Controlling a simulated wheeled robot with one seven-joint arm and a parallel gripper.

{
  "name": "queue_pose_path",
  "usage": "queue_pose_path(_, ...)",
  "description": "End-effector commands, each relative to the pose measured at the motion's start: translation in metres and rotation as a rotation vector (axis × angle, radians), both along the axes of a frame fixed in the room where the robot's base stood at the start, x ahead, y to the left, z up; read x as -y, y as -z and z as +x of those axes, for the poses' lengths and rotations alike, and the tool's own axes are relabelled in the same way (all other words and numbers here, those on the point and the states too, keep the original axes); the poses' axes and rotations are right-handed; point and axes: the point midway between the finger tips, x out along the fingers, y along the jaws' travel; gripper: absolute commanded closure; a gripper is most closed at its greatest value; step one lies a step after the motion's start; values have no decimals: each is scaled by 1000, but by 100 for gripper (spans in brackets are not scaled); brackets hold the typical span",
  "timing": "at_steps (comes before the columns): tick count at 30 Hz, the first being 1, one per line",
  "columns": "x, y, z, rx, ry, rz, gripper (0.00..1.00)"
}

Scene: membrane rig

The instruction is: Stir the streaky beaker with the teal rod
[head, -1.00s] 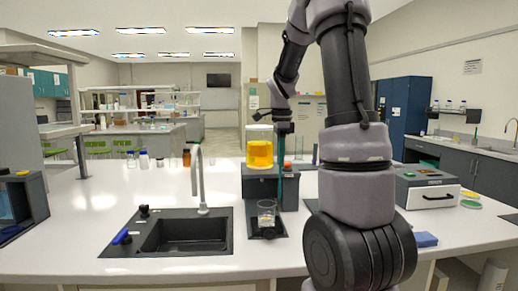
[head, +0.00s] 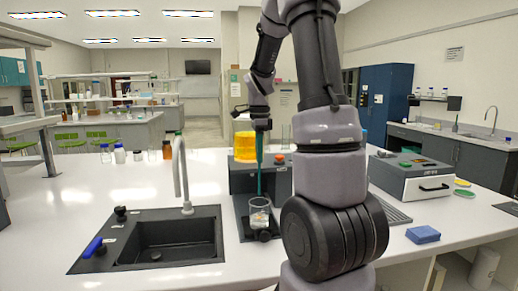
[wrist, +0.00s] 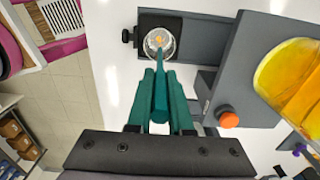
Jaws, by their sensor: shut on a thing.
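The glass beaker (head: 258,219) stands on the dark plate of a rig on the counter, with pale, cloudy contents. It also shows from above in the wrist view, with an orange-brown patch inside (wrist: 160,42). My gripper (head: 261,128) is above it, its teal fingers (wrist: 161,90) shut on the teal rod (head: 259,172). The rod points down, its lower end at the beaker's mouth in both views. I cannot tell how deep the tip is, or whether it touches the glass.
A container of yellow liquid (head: 245,147) sits on the dark rig housing (head: 240,180) behind the beaker, near an orange knob (wrist: 228,119). A sink (head: 165,242) with a tall faucet (head: 183,180) lies left. A grey-white instrument (head: 412,175) and a blue block (head: 423,234) are right.

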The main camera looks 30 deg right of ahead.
Motion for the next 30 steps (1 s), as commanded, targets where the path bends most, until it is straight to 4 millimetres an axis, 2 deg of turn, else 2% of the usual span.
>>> queue_pose_path(30, 0, 82, 0, -2, 0, 1, 100)
